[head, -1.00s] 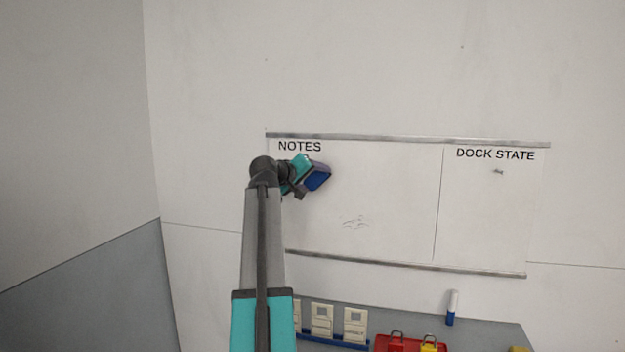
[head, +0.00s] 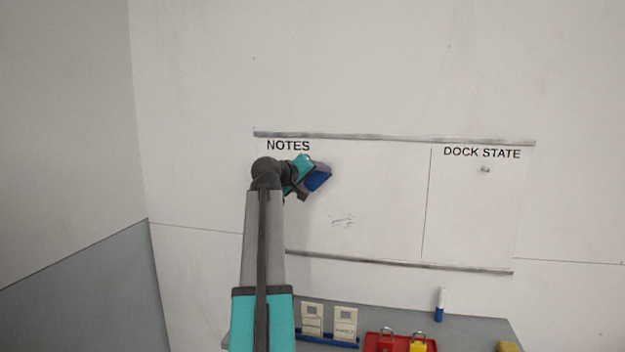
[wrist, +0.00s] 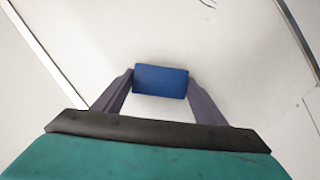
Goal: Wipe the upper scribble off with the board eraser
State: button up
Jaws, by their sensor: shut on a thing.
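My gripper (wrist: 160,86) is shut on the blue board eraser (wrist: 160,80), which sits between its two fingers. In the head view the eraser (head: 318,179) is at the upper left of the whiteboard (head: 385,185), below the word NOTES. I cannot tell whether it touches the board. One faint scribble (head: 342,221) shows lower on the NOTES side, below and right of the eraser. Part of a dark mark also shows at the top edge of the wrist view (wrist: 208,3). No upper scribble shows; my gripper and the eraser cover part of that area.
A small dark mark (head: 485,169) is under DOCK STATE. Below the board, a grey shelf (head: 470,326) holds a blue-and-white marker (head: 439,305), a red tray (head: 372,342) with red and yellow padlocks, and a blue rack (head: 328,341) of cards. The wall above is clear.

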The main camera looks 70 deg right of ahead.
aim_at(325, 178)
jog(key=shift+s+d+p, duration=0.15)
jog(key=shift+s+p, duration=0.15)
jog(key=shift+s, duration=1.55)
jog(key=shift+s, duration=0.15)
jog(key=shift+s+p, duration=0.3)
jog(key=shift+s, duration=1.35)
jog(key=shift+w+d+r, duration=0.1)
jog(key=shift+w+d, duration=0.05)
jog(key=shift+w, duration=0.15)
jog(key=shift+w+b, duration=0.5)
jog(key=shift+w, duration=1.1)
